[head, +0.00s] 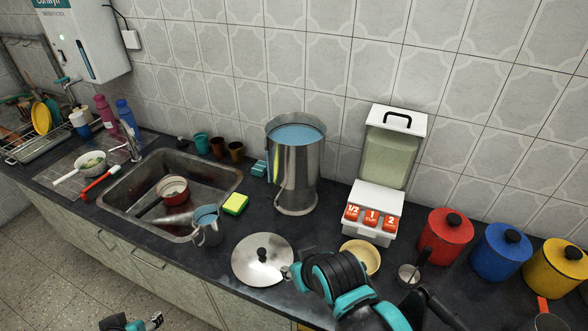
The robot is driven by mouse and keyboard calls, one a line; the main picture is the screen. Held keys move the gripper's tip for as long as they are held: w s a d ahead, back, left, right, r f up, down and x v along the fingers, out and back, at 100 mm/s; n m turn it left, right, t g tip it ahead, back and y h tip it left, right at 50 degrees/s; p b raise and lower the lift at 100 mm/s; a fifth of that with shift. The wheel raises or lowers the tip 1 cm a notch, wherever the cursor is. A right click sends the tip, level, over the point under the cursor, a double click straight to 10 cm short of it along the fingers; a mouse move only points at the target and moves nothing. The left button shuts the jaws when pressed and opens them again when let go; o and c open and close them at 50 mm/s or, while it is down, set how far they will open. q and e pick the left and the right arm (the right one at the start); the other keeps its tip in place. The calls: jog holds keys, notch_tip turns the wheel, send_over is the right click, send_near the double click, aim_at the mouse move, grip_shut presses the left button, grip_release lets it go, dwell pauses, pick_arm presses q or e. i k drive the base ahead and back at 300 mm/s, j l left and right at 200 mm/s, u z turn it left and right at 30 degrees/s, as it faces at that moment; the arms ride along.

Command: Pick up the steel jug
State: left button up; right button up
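A small steel jug (208,226) with a handle stands on the dark counter at the sink's front right corner. Its inside looks blue. My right gripper (291,272) reaches in from the lower right, above the counter beside the round steel lid (262,257), to the right of the jug and apart from it. Its fingers are small and partly hidden by my arm, so their opening is unclear. My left gripper (146,322) shows only in part at the bottom edge, below the counter front and well away from the jug. I cannot tell its opening.
A tall steel container (295,170) with a blue inside stands behind the lid. A yellow-green sponge (235,203) lies right of the jug. The sink (131,191) holds a red pan (173,192). A white dispenser (378,207), yellow bowl (361,254) and coloured canisters (445,240) stand to the right.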

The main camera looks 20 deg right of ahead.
aim_at(207, 219)
jog(key=i+j+z, duration=0.15)
jog(key=j+z, duration=0.15)
jog(key=z, duration=0.15)
jog(key=i+j+z, duration=0.15)
jog(key=j+z, duration=0.55)
jog(key=z, duration=0.15)
jog(key=i, duration=0.05)
